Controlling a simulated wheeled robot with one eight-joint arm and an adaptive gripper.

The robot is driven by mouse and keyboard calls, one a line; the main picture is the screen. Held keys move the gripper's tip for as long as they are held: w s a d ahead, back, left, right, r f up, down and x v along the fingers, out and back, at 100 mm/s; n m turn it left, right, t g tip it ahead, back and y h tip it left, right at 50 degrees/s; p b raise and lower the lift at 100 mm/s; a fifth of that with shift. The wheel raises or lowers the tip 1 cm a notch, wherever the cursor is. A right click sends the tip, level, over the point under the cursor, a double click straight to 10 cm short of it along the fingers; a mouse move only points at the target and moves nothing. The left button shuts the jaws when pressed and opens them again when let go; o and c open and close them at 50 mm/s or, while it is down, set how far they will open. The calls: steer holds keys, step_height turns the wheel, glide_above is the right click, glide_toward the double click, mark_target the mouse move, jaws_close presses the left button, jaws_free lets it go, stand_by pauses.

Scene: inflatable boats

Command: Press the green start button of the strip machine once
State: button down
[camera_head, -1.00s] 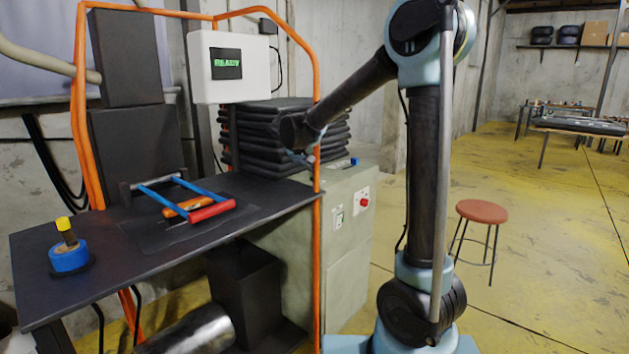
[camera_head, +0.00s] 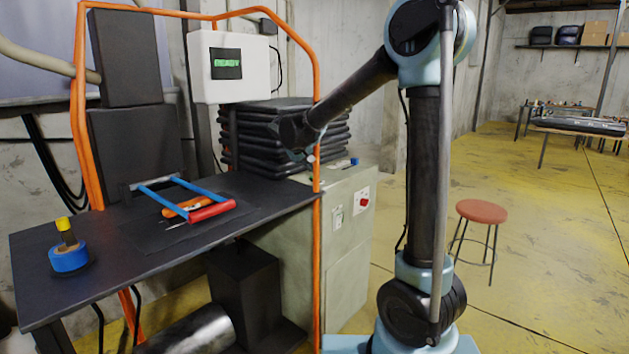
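The strip machine has a black worktable (camera_head: 110,262) with an orange tube frame and a white control box (camera_head: 232,92). The box's screen (camera_head: 227,64) reads READY in green. A grey cabinet (camera_head: 345,265) stands at the table's right end, with a red button (camera_head: 364,202) and a small pale plate (camera_head: 338,217) on its front. I cannot make out a green button; it may be hidden or too small. My gripper (camera_head: 306,157) is above the table's right end, by the right orange post, partly hidden. Whether its fingers are open or shut does not show.
Blue bars (camera_head: 160,199), a red-handled tool (camera_head: 212,211) and an orange-handled tool (camera_head: 183,207) lie on the table. Folded black sheets (camera_head: 270,125) are stacked behind my gripper. A red stool (camera_head: 482,211) stands on open floor.

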steer(key=shift+f, duration=0.15)
steer(key=shift+f, duration=0.25)
steer(key=shift+f, duration=0.4)
stand_by(0.9)
steer(key=shift+r, duration=0.85)
steer(key=shift+r, duration=2.55)
